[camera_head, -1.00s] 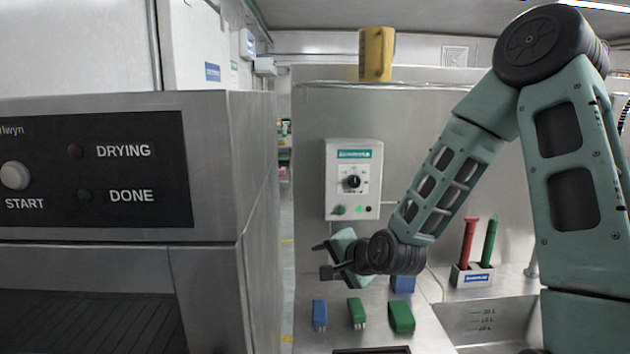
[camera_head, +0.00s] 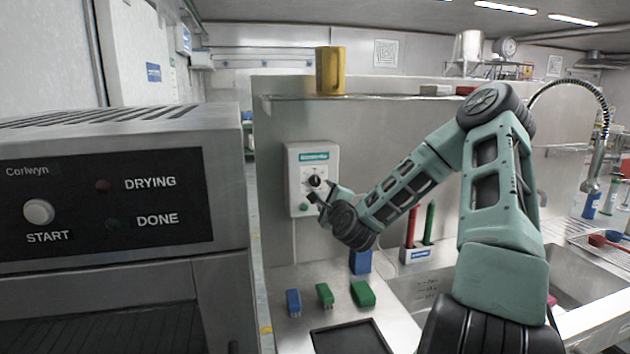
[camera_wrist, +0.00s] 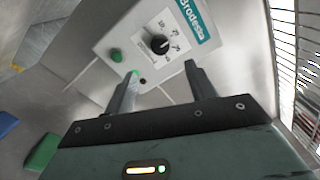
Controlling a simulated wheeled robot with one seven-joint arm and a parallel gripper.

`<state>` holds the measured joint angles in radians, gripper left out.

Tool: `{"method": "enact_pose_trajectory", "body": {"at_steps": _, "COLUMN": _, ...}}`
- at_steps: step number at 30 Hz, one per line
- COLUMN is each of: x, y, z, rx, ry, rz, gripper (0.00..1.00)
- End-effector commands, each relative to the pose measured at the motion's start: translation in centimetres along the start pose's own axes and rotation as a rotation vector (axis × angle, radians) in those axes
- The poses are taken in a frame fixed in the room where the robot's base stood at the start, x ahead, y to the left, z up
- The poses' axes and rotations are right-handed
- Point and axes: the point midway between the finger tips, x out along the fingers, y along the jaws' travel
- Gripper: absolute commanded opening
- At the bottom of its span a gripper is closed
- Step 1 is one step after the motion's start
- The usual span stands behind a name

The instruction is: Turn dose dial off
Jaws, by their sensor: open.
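The dose dial (camera_head: 315,181) is a black knob on a white control box (camera_head: 299,157) fixed to the steel wall. In the wrist view the dial (camera_wrist: 159,44) sits on a marked scale, just beyond the fingertips and between their lines. My gripper (camera_head: 318,194) is open and empty, in front of the box's lower right part, and hides part of it. In the wrist view my gripper's (camera_wrist: 163,71) left fingertip is near a lit green lamp. A darker green button (camera_wrist: 116,55) is left of it. I cannot tell whether the fingers touch the box.
A holder (camera_head: 418,254) with red and green sticks is to the right. The Corlwyn machine (camera_head: 120,240) fills the left.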

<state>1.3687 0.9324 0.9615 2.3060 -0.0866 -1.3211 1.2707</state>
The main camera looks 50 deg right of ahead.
Motion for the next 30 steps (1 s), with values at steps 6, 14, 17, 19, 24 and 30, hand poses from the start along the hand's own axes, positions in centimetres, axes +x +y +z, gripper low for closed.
{"method": "enact_pose_trajectory", "body": {"at_steps": 6, "x": 4.7, "y": -0.3, "z": 0.2, "rx": 0.002, "ry": 0.000, "rz": 0.001, "gripper": 0.55}}
{"method": "enact_pose_trajectory", "body": {"at_steps": 14, "x": 9.3, "y": -0.2, "z": 0.2, "rx": 0.000, "ry": 0.000, "rz": 0.001, "gripper": 0.55}}
{"method": "enact_pose_trajectory", "body": {"at_steps": 17, "x": 10.3, "y": -0.1, "z": 0.1, "rx": -0.001, "ry": 0.000, "rz": 0.002, "gripper": 0.55}}
{"method": "enact_pose_trajectory", "body": {"at_steps": 19, "x": 10.8, "y": -0.1, "z": 0.1, "rx": -0.001, "ry": 0.000, "rz": 0.002, "gripper": 0.55}}
{"method": "enact_pose_trajectory", "body": {"at_steps": 24, "x": 11.2, "y": 0.1, "z": 0.0, "rx": -0.002, "ry": -0.001, "rz": 0.002, "gripper": 0.55}}
{"method": "enact_pose_trajectory", "body": {"at_steps": 30, "x": 11.1, "y": 0.1, "z": 0.0, "rx": -0.002, "ry": -0.001, "rz": 0.002, "gripper": 0.53}}
